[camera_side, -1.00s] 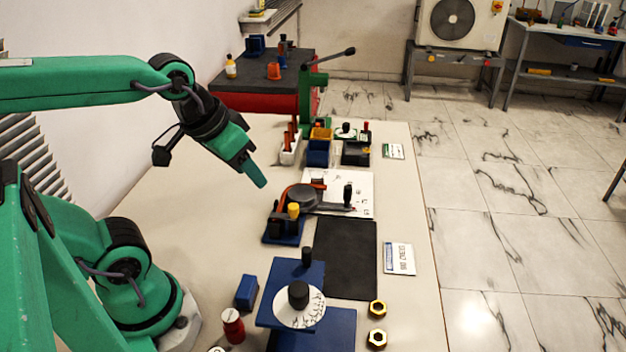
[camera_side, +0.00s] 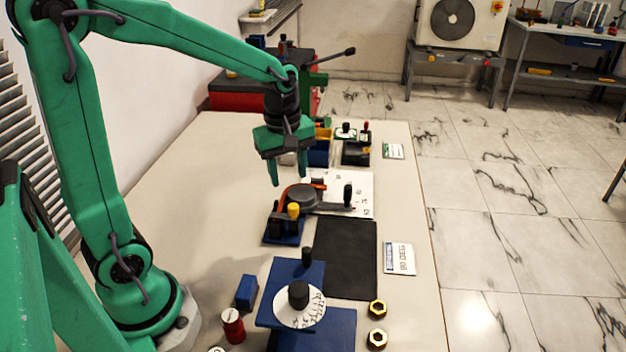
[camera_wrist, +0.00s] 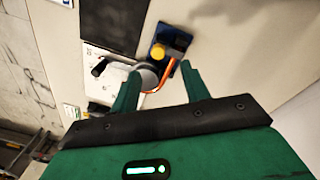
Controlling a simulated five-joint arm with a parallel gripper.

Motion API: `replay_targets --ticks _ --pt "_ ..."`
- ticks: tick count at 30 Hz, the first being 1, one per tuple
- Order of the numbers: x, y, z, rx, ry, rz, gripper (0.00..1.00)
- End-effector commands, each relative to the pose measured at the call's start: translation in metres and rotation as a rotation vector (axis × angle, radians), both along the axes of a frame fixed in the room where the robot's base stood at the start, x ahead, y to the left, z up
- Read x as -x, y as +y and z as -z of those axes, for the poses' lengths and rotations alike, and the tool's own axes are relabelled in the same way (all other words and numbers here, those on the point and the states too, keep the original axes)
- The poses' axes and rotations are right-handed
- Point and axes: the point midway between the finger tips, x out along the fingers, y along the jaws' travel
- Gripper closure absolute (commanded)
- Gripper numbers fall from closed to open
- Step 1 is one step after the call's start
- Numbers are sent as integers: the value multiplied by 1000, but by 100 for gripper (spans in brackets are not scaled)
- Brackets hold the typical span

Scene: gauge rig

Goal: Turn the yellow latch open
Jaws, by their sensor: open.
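The yellow latch (camera_side: 293,209) is a small yellow knob on a dark blue base (camera_side: 283,237), beside a grey round gauge part (camera_side: 302,196) with an orange curved band. In the wrist view the yellow latch (camera_wrist: 157,52) lies beyond the fingertips, on its blue base (camera_wrist: 160,34). My gripper (camera_side: 290,178) points down above the rear of the gauge part, apart from the latch. The orange band (camera_wrist: 166,74) shows between the fingers.
A black-knobbed lever (camera_side: 347,196) sticks out right of the gauge part over a white marked plate (camera_side: 362,180). A black mat (camera_side: 346,258) and a blue stand with a white dial (camera_side: 299,306) lie nearer. Bins (camera_side: 318,150) stand behind.

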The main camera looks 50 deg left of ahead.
Motion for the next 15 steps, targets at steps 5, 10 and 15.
replay_targets --ticks 5,10,15 --pt "-11 7 16 11 45 -147 54" --pt "-14 9 22 14 59 -198 54" --pt "-14 9 22 14 59 -200 54"
